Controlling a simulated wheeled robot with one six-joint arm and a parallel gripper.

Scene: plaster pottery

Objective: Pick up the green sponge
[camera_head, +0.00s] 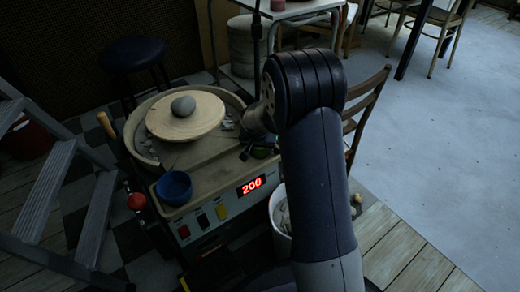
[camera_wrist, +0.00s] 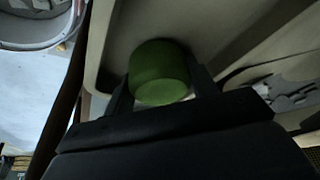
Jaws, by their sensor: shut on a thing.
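The green sponge (camera_wrist: 158,72) is a rounded green piece between my gripper's fingers in the wrist view. My gripper (camera_wrist: 160,92) is shut on it, with one dark finger on each side. In the head view the sponge (camera_head: 262,152) shows only as a small dark green patch at the right end of the pottery wheel's deck. My gripper (camera_head: 250,150) is there too, partly hidden by my arm. I cannot tell whether the sponge still touches the deck.
The pottery wheel (camera_head: 165,135) bears a grey lump of clay (camera_head: 183,106). A blue bowl (camera_head: 174,187) stands on the deck's front left. A white bucket (camera_head: 280,222) stands below right. A stool (camera_head: 133,54), a ladder (camera_head: 48,190) and a wooden chair (camera_head: 368,105) stand around.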

